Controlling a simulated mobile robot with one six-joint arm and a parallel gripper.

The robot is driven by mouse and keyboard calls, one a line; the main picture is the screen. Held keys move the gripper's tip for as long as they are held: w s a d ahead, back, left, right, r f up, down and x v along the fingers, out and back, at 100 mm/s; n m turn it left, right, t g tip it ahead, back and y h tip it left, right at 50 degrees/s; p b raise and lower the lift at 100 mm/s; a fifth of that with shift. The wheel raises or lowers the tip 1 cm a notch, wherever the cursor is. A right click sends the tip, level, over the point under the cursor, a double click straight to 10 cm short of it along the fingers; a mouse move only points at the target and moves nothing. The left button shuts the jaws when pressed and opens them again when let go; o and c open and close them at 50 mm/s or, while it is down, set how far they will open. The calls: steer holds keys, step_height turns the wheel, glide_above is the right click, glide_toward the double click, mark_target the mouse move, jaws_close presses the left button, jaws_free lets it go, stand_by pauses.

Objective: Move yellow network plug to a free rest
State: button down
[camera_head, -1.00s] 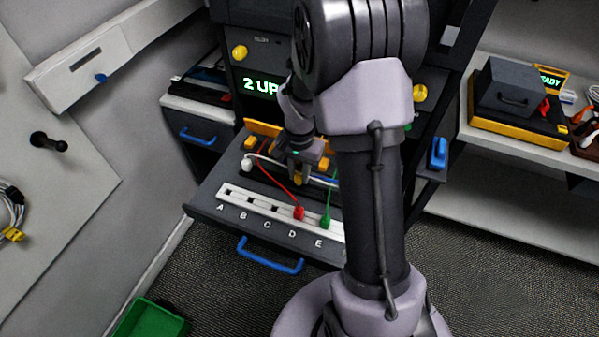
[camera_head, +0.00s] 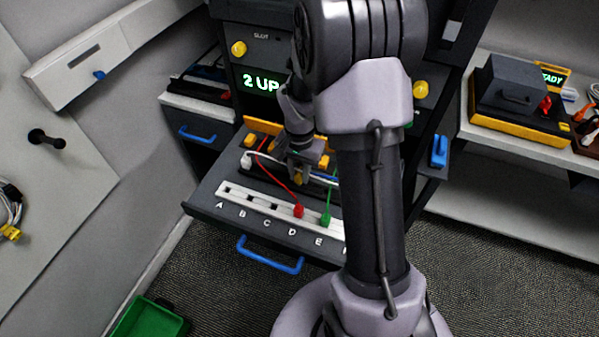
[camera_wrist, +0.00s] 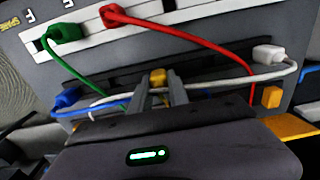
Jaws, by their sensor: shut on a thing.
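My gripper (camera_head: 301,176) is over the pulled-out tray, behind the lettered white strip (camera_head: 262,206). In the wrist view its two fingers (camera_wrist: 160,85) are shut on the yellow plug (camera_wrist: 157,76), whose top shows between them. The yellow plug (camera_head: 298,181) shows only as a small patch below the fingers in the head view. A red plug (camera_head: 298,211) sits in the strip at D and a green plug (camera_head: 325,219) at E. The openings at A, B and C look empty. I cannot tell whether the yellow plug touches the tray.
A white plug (camera_wrist: 268,54) and a blue plug (camera_wrist: 67,97) lie behind the strip with their cables. The red, white and blue cables run close around my fingers. Orange blocks (camera_head: 250,142) line the tray's back. A blue handle (camera_head: 270,256) is on the tray front.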

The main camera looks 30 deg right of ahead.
steer(key=shift+f+b, duration=0.35)
steer(key=shift+f, duration=0.1)
stand_by(0.4)
steer(key=c, duration=0.7)
jaws_free()
step_height(320, 180, up, 7)
steer(key=p, duration=0.5)
steer(key=shift+r, duration=0.1)
